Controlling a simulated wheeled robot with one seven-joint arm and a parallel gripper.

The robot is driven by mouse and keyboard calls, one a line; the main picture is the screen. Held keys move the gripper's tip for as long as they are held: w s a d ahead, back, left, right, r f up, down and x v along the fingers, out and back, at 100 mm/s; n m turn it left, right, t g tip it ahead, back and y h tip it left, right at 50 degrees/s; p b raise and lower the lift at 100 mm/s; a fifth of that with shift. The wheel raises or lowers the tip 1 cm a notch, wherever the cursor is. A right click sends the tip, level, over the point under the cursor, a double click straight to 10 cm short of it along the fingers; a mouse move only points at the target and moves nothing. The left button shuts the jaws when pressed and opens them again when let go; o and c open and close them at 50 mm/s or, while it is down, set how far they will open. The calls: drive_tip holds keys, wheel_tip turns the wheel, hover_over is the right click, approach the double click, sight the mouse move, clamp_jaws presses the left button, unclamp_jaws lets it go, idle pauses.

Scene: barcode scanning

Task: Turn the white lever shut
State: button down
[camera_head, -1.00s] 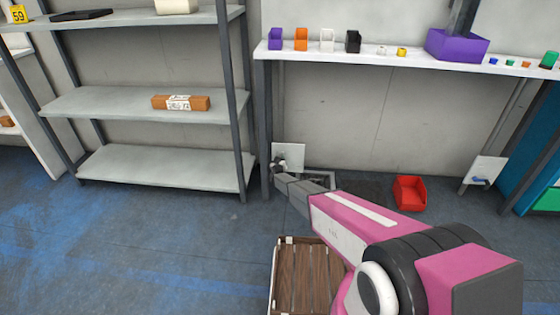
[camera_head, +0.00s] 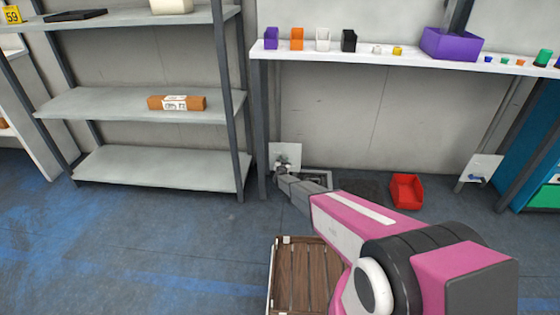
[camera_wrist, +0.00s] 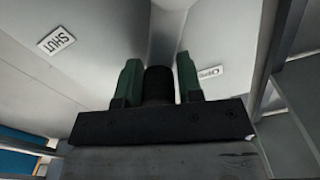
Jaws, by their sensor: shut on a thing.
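My gripper (camera_wrist: 160,84) is at the white wall plate (camera_head: 292,155) below the left end of the shelf, low near the floor. In the wrist view its two green fingers stand on either side of a dark rounded part. I take this for the lever's end, and the gripper is shut on it. The lever's white body does not show clearly; the gripper hides most of it. A SHUT label (camera_wrist: 57,41) is at the left of the plate in the wrist view. A second label (camera_wrist: 210,71), apparently OPEN, is to the right, just beyond the right finger.
A slatted wooden crate (camera_head: 304,275) stands on the floor below my arm. A red bin (camera_head: 407,190) is on the floor to the right. A second wall plate with a blue handle (camera_head: 477,178) is farther right. A grey shelf rack (camera_head: 160,168) stands at left.

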drive_tip(key=d+f+m, duration=0.3)
drive_tip(key=f+m, duration=0.3)
drive_tip(key=m, duration=0.5)
drive_tip(key=shift+s+d+f+m, duration=0.15)
drive_tip(key=shift+d+f+m, duration=0.1)
drive_tip(key=shift+d+m, duration=0.1)
drive_tip(key=shift+f, duration=0.1)
drive_tip(key=c, duration=1)
unclamp_jaws()
drive_tip(key=shift+a, duration=0.1)
drive_tip(key=shift+o, duration=0.6)
